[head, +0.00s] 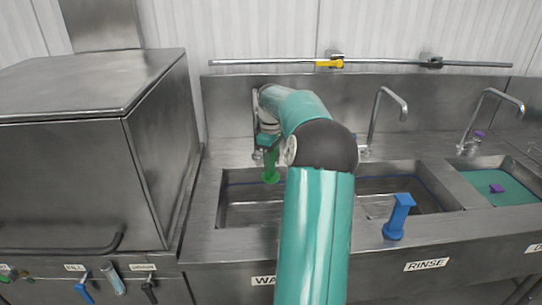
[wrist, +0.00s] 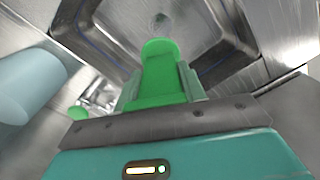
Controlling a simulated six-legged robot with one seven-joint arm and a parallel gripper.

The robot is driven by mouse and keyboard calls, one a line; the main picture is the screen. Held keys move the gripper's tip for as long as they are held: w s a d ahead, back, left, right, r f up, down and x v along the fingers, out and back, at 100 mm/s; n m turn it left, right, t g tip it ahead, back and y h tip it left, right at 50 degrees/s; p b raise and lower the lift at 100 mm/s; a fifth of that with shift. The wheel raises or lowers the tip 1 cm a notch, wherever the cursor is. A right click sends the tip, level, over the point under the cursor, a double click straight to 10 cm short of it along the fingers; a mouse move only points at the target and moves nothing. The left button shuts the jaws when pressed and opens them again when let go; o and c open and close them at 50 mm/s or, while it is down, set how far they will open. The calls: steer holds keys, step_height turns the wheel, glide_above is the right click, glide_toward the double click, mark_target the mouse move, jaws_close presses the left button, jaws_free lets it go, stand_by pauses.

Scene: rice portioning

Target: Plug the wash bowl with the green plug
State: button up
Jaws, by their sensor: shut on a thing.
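The green plug (head: 270,166) is held by my gripper (head: 268,148) over the left bowl, labelled as the wash bowl (head: 240,212). In the wrist view the plug (wrist: 160,75) sits upright between the fingers of my gripper (wrist: 160,90). The wash bowl (wrist: 215,65) lies beyond it there, with a round drain (wrist: 160,22) just past the plug's end. The plug is apart from the drain. My arm hides the right part of the wash bowl in the head view.
A blue plug (head: 398,217) stands on the front ledge before the rinse bowl (head: 425,190). The right bowl holds green-tinted water and a purple plug (head: 497,188). Taps (head: 388,100) rise behind the bowls. A large steel box (head: 90,150) stands at left.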

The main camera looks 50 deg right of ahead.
mark_target(271, 176)
step_height(271, 176, down, 24)
steer(key=shift+w+r, duration=0.1)
stand_by(1.3)
steer(key=shift+f, duration=0.55)
stand_by(1.5)
steer(key=o, duration=1.3)
steer(key=shift+c, duration=0.2)
steer(key=shift+r, duration=10)
